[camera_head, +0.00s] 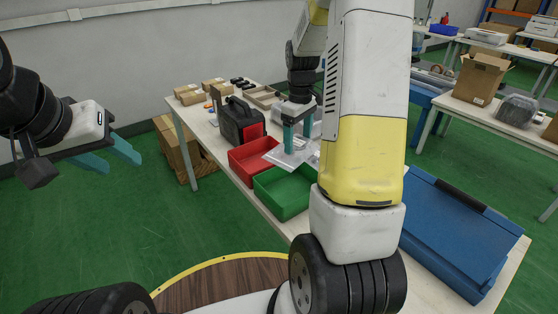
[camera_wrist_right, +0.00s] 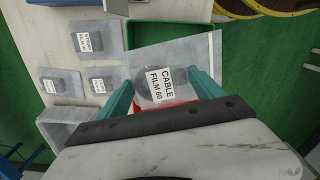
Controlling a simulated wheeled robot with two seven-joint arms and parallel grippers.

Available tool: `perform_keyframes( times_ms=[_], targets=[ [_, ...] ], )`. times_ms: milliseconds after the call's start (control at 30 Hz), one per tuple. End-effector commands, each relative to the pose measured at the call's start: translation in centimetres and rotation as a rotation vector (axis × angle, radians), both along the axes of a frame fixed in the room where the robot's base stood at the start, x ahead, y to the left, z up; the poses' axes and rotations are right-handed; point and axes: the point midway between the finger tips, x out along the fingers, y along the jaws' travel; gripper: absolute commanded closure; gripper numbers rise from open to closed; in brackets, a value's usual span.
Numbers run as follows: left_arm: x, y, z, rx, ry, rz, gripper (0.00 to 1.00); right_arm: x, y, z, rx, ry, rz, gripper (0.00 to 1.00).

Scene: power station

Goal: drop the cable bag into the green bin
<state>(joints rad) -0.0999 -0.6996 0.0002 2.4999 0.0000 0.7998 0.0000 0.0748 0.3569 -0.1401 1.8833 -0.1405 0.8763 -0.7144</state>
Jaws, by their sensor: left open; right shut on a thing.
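The cable bag (camera_wrist_right: 180,72) is a clear bag with a white label reading "CABLE FILM 60". My right gripper (camera_wrist_right: 163,88) is shut on it, with a teal finger at each side. In the head view the bag (camera_head: 284,159) hangs below my right gripper (camera_head: 297,143), near the far edges of the two bins. The green bin (camera_head: 271,202) is an open tray on the table, partly hidden by my right arm. It also shows beyond the bag in the wrist view (camera_wrist_right: 150,22). My left gripper (camera_head: 118,157) is open and empty, off the table to the left.
A red bin (camera_head: 238,168) stands beside the green one. A black and red case (camera_head: 240,121) and small boxes (camera_head: 188,94) are farther back. Several other labelled bags (camera_wrist_right: 60,82) lie on the table. A blue case (camera_head: 450,235) lies at the right.

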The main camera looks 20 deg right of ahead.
Motion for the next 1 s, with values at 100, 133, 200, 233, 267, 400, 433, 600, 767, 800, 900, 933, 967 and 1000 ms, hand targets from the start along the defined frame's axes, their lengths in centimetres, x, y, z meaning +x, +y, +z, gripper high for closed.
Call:
perform_keyframes(
  times_ms=[100,133,200,233,267,400,433,600,767,800,900,933,967,1000],
  targets=[
    [0.0,0.0,0.0,0.0,0.0,0.0,0.56,0.0,0.0,-0.5,0.0,0.001,0.0,0.71],
    [0.0,0.0,0.0,0.0,0.0,0.0,0.56,0.0,0.0,-0.8,0.001,0.003,0.0,0.71],
    [0.0,0.0,0.0,0.0,-0.001,0.0,0.56,-0.1,0.0,-1.5,0.0,0.004,0.0,0.71],
    [0.0,0.0,0.0,0.0,-0.001,0.0,0.56,-0.1,0.0,-1.9,0.001,0.004,0.0,0.71],
    [0.0,0.0,0.0,0.0,-0.001,0.0,0.56,-0.1,0.0,-2.2,0.0,0.005,0.0,0.71],
    [0.0,0.0,0.0,0.0,0.0,0.0,0.56,-0.1,0.0,-3.9,0.0,0.004,0.0,0.71],
    [0.0,0.0,0.0,0.0,0.0,0.0,0.56,0.0,0.0,-4.2,0.001,0.003,0.0,0.71],
    [0.0,0.0,0.0,0.0,0.0,0.0,0.56,-0.1,0.0,-5.6,0.001,0.003,0.0,0.71],
    [0.0,0.0,0.0,0.0,0.0,0.0,0.56,0.0,0.0,-6.0,-0.001,0.001,0.0,0.71],
    [0.0,0.0,0.0,0.0,0.0,0.0,0.56,0.0,0.0,-6.0,0.0,0.0,0.0,0.71],
    [0.0,0.0,0.0,0.0,0.0,0.0,0.56,0.0,0.0,-6.0,0.0,0.0,0.0,0.71],
    [0.0,0.0,0.0,0.0,0.0,0.0,0.56,0.0,0.0,-6.0,0.0,0.0,0.0,0.71],
    [0.0,0.0,0.0,0.0,0.0,0.0,0.56,0.0,0.0,-6.0,0.0,0.0,0.0,0.71],
    [0.0,0.0,0.0,0.0,0.0,0.0,0.56,0.0,0.0,-6.0,0.0,0.0,0.0,0.2]
  ],
)
